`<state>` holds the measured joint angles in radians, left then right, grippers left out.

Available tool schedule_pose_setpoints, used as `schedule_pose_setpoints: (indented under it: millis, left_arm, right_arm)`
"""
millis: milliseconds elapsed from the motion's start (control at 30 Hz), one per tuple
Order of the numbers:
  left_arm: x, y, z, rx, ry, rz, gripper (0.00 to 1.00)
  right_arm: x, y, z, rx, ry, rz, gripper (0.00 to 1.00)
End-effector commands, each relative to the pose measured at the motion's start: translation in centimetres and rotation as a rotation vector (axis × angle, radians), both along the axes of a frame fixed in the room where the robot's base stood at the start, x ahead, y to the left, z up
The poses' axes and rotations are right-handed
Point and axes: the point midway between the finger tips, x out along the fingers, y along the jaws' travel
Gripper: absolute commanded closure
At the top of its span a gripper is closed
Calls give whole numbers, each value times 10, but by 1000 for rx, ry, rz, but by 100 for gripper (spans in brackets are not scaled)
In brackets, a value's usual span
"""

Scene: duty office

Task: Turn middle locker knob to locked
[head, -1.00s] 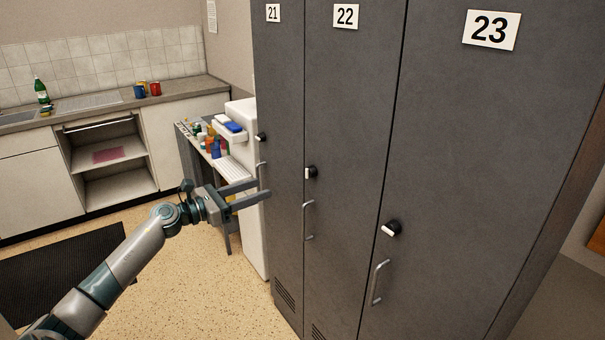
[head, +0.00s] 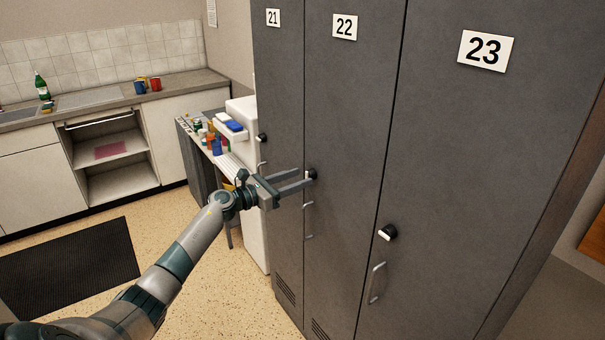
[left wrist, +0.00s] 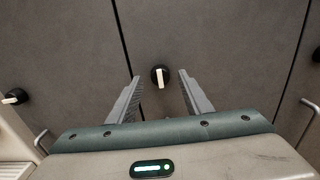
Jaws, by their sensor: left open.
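The middle locker door 22 (head: 345,110) is dark grey and closed. Its black knob with a white grip bar (head: 312,174) is partly hidden by my gripper in the head view. In the left wrist view, the knob (left wrist: 160,76) shows clearly with its white bar upright. My left gripper (head: 309,179) is open at the knob. In the wrist view its fingers (left wrist: 158,92) stand left and right of the knob, with a gap on each side. My right gripper is not in view.
Door 23 has a knob (head: 387,233) and a bar handle (head: 377,283) to the right. Door 21's knob (head: 262,138) is at the left. Door 22's handle (head: 308,220) lies just below my gripper. A cluttered side table (head: 185,135) stands left of the lockers.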

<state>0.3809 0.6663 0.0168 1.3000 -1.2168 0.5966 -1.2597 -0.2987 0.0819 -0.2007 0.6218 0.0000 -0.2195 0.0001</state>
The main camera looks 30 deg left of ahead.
Motion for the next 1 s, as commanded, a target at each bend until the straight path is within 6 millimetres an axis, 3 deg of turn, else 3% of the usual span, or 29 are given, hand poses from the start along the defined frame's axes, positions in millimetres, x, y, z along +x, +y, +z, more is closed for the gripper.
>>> schedule_pose_setpoints:
  millis: [200,600,767,1000]
  left_arm:
    - [17,-7,1,-1,0,0,55]
    - [21,-9,0,0,0,0,55]
    - [21,-8,0,0,0,0,93]
    - [20,-8,0,-4,3,0,96]
  right_arm:
    - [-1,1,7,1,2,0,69]
    - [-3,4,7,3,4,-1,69]
    - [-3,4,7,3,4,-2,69]
    - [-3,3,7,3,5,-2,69]
